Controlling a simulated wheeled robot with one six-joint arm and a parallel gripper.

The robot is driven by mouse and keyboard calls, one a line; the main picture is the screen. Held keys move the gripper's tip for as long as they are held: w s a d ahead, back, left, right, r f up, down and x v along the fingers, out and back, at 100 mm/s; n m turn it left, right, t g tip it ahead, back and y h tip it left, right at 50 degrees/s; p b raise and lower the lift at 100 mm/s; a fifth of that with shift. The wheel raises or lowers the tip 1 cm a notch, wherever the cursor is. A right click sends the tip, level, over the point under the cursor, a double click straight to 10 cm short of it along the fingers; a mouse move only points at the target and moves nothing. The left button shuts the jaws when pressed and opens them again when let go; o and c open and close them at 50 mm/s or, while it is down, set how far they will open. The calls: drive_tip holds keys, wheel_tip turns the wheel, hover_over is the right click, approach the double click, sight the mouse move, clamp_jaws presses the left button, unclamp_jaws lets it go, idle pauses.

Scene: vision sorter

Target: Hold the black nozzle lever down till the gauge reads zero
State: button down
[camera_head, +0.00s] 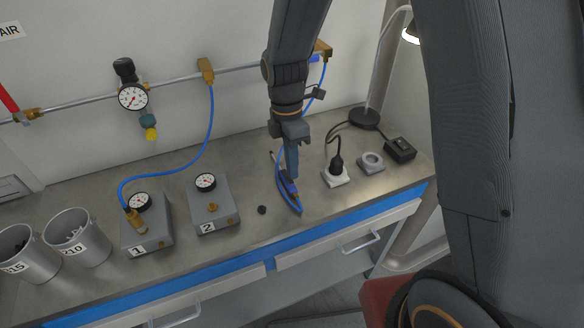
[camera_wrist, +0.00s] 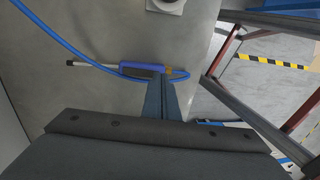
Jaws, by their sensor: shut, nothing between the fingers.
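The blue air nozzle (camera_head: 285,188) lies on the bench below my gripper (camera_head: 291,175). In the wrist view the nozzle (camera_wrist: 142,67) lies crosswise, its thin silver tube pointing left, with a blue hose looping around its right end. My gripper (camera_wrist: 163,80) is shut and empty, its fingertips at the blue body; I cannot tell whether they touch it. A round white gauge (camera_head: 133,97) is on the wall pipe; smaller gauges sit on box 1 (camera_head: 140,201) and box 2 (camera_head: 206,181). Their readings are too small to tell.
Box 1 (camera_head: 148,236) has a blue hose attached; box 2 (camera_head: 215,208) has none. Two grey cups (camera_head: 77,240) stand at left.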

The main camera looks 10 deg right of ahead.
wheel_tip(320, 180, up, 13)
drive_tip(key=w+b, duration=0.1)
drive_tip(key=w, duration=0.1)
drive_tip(key=shift+a+f+b, duration=0.2)
drive_tip(key=shift+a+b, duration=0.1)
drive_tip(key=s+d+f+m+t+b, duration=0.1)
drive_tip(key=s+d+f+m, duration=0.3)
drive_tip(key=m, duration=0.6)
drive_tip(key=s+d+f+m+t+b, duration=0.2)
drive_tip(key=s+d+f+m, duration=0.2)
drive_tip(key=d+m, duration=0.5)
drive_tip(key=shift+s+f+m, duration=0.35)
drive_tip(key=shift+s+m, duration=0.75)
drive_tip(key=shift+s, duration=0.05)
